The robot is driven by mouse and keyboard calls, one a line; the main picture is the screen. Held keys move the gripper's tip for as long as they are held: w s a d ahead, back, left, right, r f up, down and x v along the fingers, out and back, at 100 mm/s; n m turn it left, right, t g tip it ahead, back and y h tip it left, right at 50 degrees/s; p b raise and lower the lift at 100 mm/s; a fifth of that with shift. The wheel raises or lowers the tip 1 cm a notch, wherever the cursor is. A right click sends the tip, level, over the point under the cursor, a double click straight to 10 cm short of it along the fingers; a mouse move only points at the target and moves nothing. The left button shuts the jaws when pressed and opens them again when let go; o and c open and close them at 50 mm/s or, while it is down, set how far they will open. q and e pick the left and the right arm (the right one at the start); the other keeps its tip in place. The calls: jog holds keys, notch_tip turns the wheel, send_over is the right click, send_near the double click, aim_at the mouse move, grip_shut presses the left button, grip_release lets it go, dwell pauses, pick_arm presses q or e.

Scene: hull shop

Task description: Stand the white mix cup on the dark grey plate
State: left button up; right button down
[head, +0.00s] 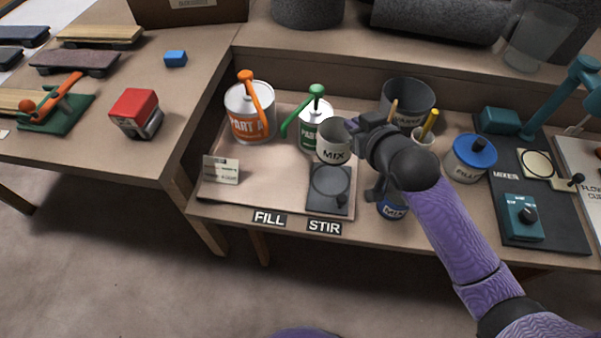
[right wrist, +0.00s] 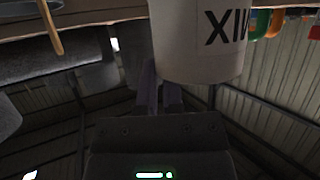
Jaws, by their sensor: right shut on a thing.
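The white mix cup (head: 333,151), marked MIX, is upright in my right gripper (head: 357,137). In the right wrist view the cup (right wrist: 195,45) appears upside down against the fingers (right wrist: 160,95). In the head view its base shows just above the far edge of the dark grey plate (head: 318,201); the gap beneath is hard to judge. The plate lies at the front of the bench, behind the STIR label, with a round ring on it and nothing standing on it. My left gripper is not in view.
The PART A can (head: 248,118) with an orange pump and a green-pump can (head: 312,131) stand behind and left of the cup.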

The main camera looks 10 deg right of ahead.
jog(key=f+b, duration=0.3)
jog(key=f, duration=0.2)
jog(key=f+b, duration=0.3)
jog(key=f, duration=0.1)
jog(key=shift+d+f, duration=0.2)
jog(key=shift+f, duration=0.55)
jog(key=shift+r, duration=0.3)
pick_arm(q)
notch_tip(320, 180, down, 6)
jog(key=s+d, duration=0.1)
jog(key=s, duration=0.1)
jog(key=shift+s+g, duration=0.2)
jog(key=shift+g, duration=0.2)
pick_arm(e)
jog(key=shift+f, duration=0.1)
jog(key=c, duration=0.8)
grip_release()
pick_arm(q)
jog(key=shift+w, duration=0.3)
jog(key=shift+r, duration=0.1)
